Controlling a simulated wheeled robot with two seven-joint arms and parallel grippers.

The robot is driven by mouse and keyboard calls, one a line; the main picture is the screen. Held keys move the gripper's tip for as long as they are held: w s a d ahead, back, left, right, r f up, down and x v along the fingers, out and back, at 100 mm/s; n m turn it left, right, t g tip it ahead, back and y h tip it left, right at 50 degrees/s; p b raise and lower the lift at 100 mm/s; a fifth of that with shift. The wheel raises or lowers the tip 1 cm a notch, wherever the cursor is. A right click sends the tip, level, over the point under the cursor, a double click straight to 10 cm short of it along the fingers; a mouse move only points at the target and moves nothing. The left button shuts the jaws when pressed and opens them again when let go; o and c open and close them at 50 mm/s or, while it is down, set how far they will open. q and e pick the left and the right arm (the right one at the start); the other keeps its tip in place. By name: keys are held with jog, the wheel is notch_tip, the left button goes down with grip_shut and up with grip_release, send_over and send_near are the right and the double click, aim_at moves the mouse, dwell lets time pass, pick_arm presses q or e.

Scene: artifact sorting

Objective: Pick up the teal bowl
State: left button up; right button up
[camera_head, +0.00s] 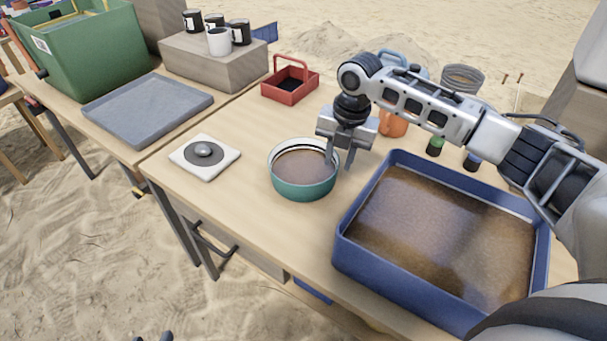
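The teal bowl (303,188) stands upright on the wooden table, with brownish contents inside. My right gripper (339,163) points down at the bowl's right rim. Its two fingers are apart, one over the inside of the bowl and one outside the rim. I cannot tell whether either finger touches the wall.
A blue tray of brown soil (345,246) lies right of the bowl. A white plate with a grey stone (205,157) is at left. A red caddy (290,86), an orange pot (393,124) and small jars stand behind. Bare table lies between bowl and caddy.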

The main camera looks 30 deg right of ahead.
jog(key=f, duration=0.5)
jog(key=shift+w+a+f+b, duration=0.1)
jog(key=shift+a+f+b, duration=0.25)
jog(key=shift+b, duration=0.05)
grip_shut()
jog(key=shift+w+r, duration=0.1)
jog(key=shift+r, duration=0.05)
dwell(1.0)
